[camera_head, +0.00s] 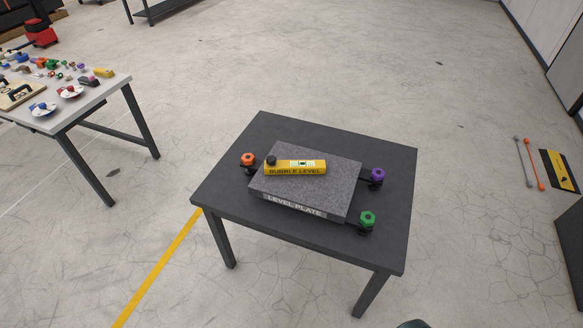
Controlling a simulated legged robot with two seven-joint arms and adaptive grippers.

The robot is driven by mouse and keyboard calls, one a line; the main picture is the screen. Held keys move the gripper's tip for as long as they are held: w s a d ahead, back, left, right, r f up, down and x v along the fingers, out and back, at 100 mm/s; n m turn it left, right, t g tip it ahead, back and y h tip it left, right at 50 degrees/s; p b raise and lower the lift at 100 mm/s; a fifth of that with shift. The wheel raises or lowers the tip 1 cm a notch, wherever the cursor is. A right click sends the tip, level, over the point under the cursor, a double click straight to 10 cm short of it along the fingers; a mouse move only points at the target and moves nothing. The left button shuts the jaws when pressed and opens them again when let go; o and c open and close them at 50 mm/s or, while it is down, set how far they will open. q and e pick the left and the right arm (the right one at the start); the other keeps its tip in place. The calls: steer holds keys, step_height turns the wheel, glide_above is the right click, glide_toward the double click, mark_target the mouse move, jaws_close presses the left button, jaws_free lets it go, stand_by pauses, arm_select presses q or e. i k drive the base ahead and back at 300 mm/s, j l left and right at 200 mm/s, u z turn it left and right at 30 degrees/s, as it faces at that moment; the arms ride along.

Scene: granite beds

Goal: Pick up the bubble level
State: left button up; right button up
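The yellow bubble level (296,170) lies flat on the grey granite level plate (333,187). It sits toward the plate's back left, with its lettered side facing me and a black knob at its left end. The plate lies on a dark table (243,196) in the middle of the view. Neither of my grippers can be made out. A small dark rounded shape shows at the bottom edge, and I cannot tell what it is.
Orange (248,160), purple (377,175) and green (367,220) knobs stand around the plate. A light table (116,86) with many small items stands at the left. A yellow and black board (559,170) lies at the right. The floor around the dark table is mostly clear.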

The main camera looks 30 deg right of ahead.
mark_target(282, 166)
steer(key=i+j, duration=0.4)
steer(key=i, duration=0.15)
steer(key=i+j+z, duration=0.15)
steer(key=z, duration=0.25)
steer(key=i+j+z, duration=0.35)
steer(key=j+z, duration=0.2)
steer(key=z, duration=0.2)
steer(key=i, duration=0.05)
